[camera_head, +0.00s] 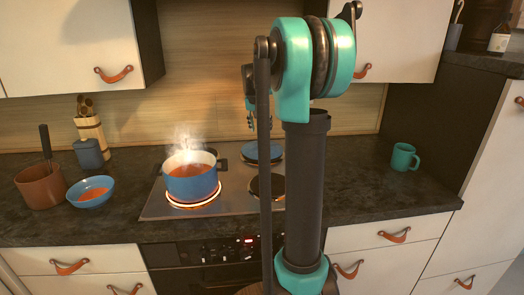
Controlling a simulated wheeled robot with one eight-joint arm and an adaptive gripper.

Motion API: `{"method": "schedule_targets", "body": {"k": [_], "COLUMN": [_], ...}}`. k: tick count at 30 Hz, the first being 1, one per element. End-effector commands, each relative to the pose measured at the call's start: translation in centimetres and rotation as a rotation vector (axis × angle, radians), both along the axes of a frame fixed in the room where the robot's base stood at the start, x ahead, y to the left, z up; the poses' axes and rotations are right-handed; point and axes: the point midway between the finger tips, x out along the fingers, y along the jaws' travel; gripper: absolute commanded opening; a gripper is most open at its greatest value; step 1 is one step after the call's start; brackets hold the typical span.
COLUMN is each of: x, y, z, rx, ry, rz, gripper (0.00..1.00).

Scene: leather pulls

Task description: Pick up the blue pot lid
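A round, flat blue thing, which looks like the blue pot lid (272,152), lies at the back right of the cooktop. My arm's link crosses in front of part of it. A blue pot (192,186) with orange-red contents steams on a glowing burner to its left. My gripper (251,124) shows small and dark past my arm, pointing down above the lid with a gap between them. My arm partly covers it, and I cannot tell whether its fingers are open or shut.
A dark round burner or pan (267,186) is in front of the lid. A blue bowl (91,193), a brown pot (41,187), a grey-blue jar (88,154) and a utensil holder (94,132) stand left. A teal mug (404,157) stands right. Wall cabinets (70,40) hang above.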

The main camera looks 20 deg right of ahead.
Motion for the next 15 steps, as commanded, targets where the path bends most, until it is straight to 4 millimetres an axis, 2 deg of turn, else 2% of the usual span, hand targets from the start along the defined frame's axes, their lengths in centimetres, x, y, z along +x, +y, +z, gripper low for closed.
{"method": "schedule_targets", "body": {"k": [3,11,15], "x": [0.6,1.2,1.6], "y": [-0.4,-0.7,-0.9], "z": [-1.8,-3.4,-5.2], "rx": [0.000,0.000,0.000], "ry": [0.000,0.000,0.000], "rz": [-0.001,0.000,0.000], "gripper": [0.50,0.50,0.50]}}
